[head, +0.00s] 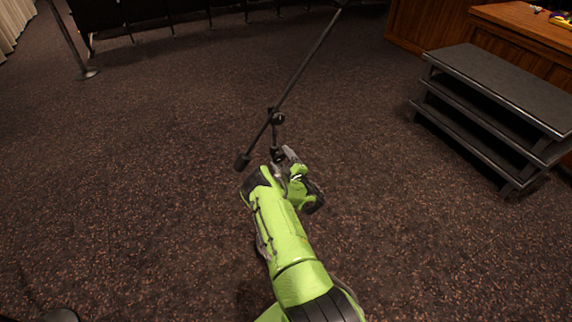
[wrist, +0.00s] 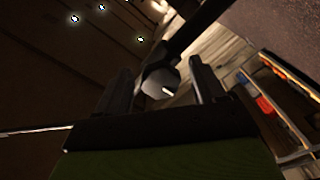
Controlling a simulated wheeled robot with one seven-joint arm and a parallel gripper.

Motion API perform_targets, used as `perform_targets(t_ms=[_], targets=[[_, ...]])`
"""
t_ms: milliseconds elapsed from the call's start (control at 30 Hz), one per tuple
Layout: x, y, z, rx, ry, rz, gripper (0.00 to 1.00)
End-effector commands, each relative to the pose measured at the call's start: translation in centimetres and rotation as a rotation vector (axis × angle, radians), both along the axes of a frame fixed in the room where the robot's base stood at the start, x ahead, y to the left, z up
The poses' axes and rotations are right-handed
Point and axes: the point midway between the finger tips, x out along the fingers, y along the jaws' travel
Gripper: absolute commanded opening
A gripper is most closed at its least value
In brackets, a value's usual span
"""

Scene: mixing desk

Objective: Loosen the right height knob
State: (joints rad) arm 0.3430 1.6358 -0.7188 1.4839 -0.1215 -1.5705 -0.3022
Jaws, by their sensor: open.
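A black microphone stand (head: 275,135) with a long slanting boom (head: 305,65) stands on the carpet in the head view. The boom has a dark counterweight (head: 242,162) at its lower left end. My gripper (head: 284,154) is at the upright, below the boom joint (head: 277,118). In the wrist view my gripper (wrist: 160,68) is open, with one finger on each side of a rounded grey knob (wrist: 160,82). The knob seems to be the height knob; I cannot tell if the fingers touch it. My arm hides the stand's lower part and base.
Dark steps (head: 495,90) stand at the right, before a wooden desk (head: 530,25). Carpet (head: 150,170) around the stand is clear.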

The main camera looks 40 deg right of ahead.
Motion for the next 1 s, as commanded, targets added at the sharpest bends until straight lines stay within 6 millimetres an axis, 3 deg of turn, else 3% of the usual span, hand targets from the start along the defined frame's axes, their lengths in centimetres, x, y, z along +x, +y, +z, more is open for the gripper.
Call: perform_targets(t_ms=[167,400,567,1000], targets=[[-3.5,0.9,0.2,0.002,0.008,-0.005,0.69],[-10.2,2.9,0.2,0.004,0.007,-0.005,0.69],[-12.5,3.6,0.7,0.005,0.005,-0.004,0.69],[-14.7,4.3,0.4,0.001,0.003,0.000,0.69]])
